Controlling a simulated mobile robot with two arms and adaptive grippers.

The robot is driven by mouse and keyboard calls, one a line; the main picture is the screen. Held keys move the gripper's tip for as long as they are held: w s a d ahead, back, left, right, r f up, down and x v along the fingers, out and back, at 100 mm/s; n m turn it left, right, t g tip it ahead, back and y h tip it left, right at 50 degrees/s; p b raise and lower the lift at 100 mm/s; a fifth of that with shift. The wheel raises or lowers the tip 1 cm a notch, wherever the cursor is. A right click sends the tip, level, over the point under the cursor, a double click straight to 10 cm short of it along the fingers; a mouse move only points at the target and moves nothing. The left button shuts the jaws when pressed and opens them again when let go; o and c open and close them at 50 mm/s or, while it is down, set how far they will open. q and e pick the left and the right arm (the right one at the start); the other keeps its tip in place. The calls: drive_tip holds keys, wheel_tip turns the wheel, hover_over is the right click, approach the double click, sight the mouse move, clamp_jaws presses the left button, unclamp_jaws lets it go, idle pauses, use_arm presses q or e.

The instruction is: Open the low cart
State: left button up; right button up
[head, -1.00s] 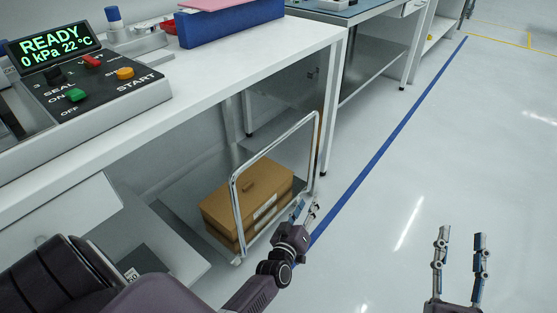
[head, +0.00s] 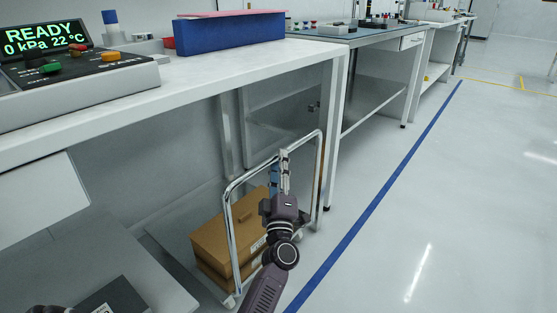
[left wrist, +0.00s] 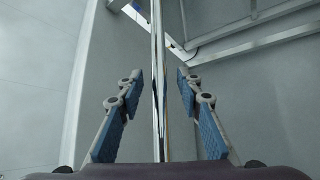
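The low cart stands under the white bench, with a chrome hoop handle (head: 231,229) at its aisle end. My left gripper (head: 280,165) is at the handle's top bar in the head view, fingers pointing up and away. In the left wrist view the chrome bar (left wrist: 158,75) runs lengthwise between the two blue-padded fingers of my left gripper (left wrist: 160,85). The fingers are apart, with clear gaps on both sides of the bar. I cannot tell how deep the bar sits between them. My right gripper is out of view.
Brown boxes (head: 217,242) sit on the cart behind the handle. The white bench (head: 190,82) overhangs it, with a leg (head: 333,140) close to the handle's right side. A blue floor line (head: 375,200) runs along the aisle. The floor to the right is clear.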

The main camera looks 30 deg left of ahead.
use_arm(q)
drive_tip(key=shift+b+x, duration=0.3)
drive_tip(key=shift+x, duration=1.4)
drive_tip(key=shift+f, duration=0.1)
clamp_jaws()
